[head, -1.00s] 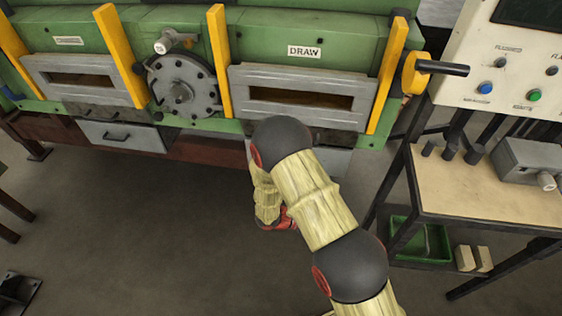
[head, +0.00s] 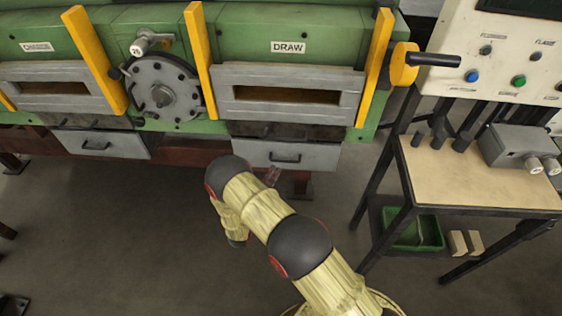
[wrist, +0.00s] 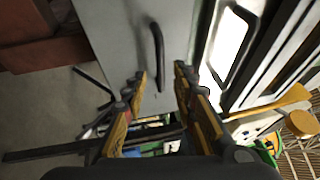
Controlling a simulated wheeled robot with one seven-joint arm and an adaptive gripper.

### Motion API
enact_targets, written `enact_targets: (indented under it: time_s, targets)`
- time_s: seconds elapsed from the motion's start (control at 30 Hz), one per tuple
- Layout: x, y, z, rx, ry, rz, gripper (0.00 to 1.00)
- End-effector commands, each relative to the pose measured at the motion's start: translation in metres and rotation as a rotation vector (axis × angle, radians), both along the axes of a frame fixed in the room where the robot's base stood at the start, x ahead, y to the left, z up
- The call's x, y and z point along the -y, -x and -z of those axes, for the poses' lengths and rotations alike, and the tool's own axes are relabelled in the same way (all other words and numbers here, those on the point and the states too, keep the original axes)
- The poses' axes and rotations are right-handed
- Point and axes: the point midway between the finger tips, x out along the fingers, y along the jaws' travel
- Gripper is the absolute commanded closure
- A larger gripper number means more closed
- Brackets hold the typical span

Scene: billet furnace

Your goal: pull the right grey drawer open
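The right grey drawer (head: 318,154) sits below the furnace opening marked DRAW and looks shut. Its dark bar handle (head: 285,158) is visible on the front. In the wrist view, the grey drawer front (wrist: 115,35) fills the upper middle, and its handle (wrist: 157,55) runs up and down the picture. My gripper (wrist: 161,75) is open, with its yellow-and-dark fingers to either side of the handle's lower end. I cannot tell whether they touch it.
A left grey drawer (head: 105,144) is set under the other furnace opening. A round grey wheel (head: 162,95) is between the openings. A wooden-topped stand (head: 470,175) with a grey box (head: 515,145) stands at right. The floor in front is clear.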

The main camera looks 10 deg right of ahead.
Motion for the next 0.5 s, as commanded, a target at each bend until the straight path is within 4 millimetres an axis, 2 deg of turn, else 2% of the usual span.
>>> enact_targets:
  time_s: [0.3, 0.5]
  targets:
    - [0.031, -0.034, -0.006, 0.003, -0.004, 0.003, 0.72]
    - [0.044, -0.05, -0.011, 0.002, -0.004, 0.002, 0.72]
